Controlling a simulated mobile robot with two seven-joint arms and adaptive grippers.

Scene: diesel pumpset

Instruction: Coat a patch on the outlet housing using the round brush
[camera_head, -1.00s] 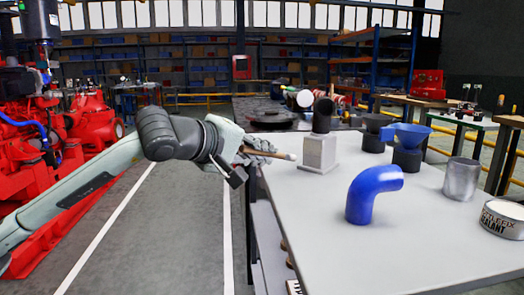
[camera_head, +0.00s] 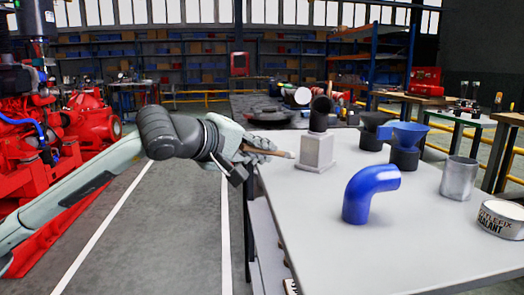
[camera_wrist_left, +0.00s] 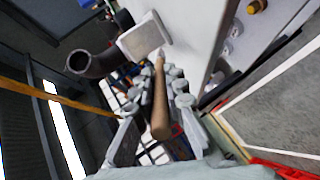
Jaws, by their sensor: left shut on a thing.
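My left gripper (camera_head: 255,152) is shut on the wooden handle of the round brush (camera_head: 278,154). The brush points right, toward a pale grey block (camera_head: 315,153) at the table's left side. A dark elbow pipe (camera_head: 318,122) stands on this block; I cannot tell for sure whether this is the outlet housing. The brush tip is close to the block's left face, and I cannot tell whether they touch. In the left wrist view, the brush handle (camera_wrist_left: 160,105) lies between my gripper's fingers (camera_wrist_left: 158,98), with the block (camera_wrist_left: 145,38) and dark elbow (camera_wrist_left: 92,62) beyond. My right gripper is out of view.
The table's front middle is clear. A red engine (camera_head: 85,130) stands left.

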